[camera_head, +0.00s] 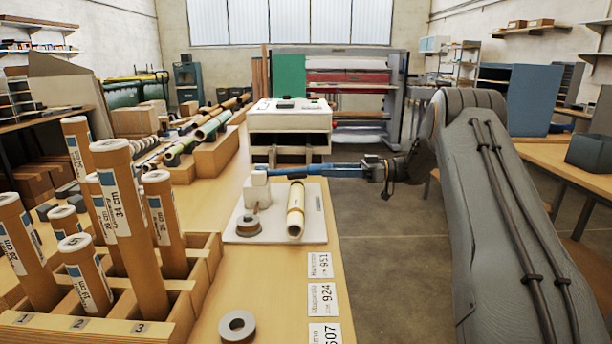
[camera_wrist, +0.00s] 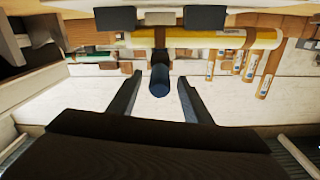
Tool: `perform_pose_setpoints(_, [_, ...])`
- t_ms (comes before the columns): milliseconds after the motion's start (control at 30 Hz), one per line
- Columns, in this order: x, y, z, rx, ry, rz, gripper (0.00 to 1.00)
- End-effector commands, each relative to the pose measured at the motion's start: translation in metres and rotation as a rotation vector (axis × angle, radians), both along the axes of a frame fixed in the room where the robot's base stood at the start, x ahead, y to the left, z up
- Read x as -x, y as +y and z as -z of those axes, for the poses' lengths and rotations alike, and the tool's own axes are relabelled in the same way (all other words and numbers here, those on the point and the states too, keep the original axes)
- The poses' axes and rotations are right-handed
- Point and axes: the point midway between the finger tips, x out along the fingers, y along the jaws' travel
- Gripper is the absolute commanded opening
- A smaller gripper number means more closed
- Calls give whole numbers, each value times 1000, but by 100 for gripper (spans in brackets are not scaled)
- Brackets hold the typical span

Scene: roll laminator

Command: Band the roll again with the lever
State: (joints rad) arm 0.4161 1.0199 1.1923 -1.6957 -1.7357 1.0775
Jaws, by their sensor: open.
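The blue lever (camera_head: 325,170) runs right from a white block (camera_head: 257,188) on a white base plate (camera_head: 278,237). In the wrist view its round blue end (camera_wrist: 160,82) points at me, between my fingertips. My gripper (camera_head: 378,170) is at the lever's right end; in the wrist view (camera_wrist: 160,77) it is open, with a gap on both sides of the lever. A cream roll (camera_head: 296,212) lies on the plate, below the lever in the head view. A yellowish roll (camera_wrist: 210,40) crosses the top of the wrist view.
A tape-like ring (camera_head: 248,226) lies on the plate by the block. Another grey ring (camera_head: 237,326) and number cards (camera_head: 322,299) lie on the table. A wooden rack (camera_head: 95,327) of several upright tubes stands left. A white machine (camera_head: 290,122) stands behind the plate.

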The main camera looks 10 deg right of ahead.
Motion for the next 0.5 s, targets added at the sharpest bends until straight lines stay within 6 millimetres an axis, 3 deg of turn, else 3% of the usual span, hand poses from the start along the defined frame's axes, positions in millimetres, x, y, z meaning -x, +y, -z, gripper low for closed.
perform_pose_setpoints(500, [-14, 66, -2, -1, -1, 1, 45])
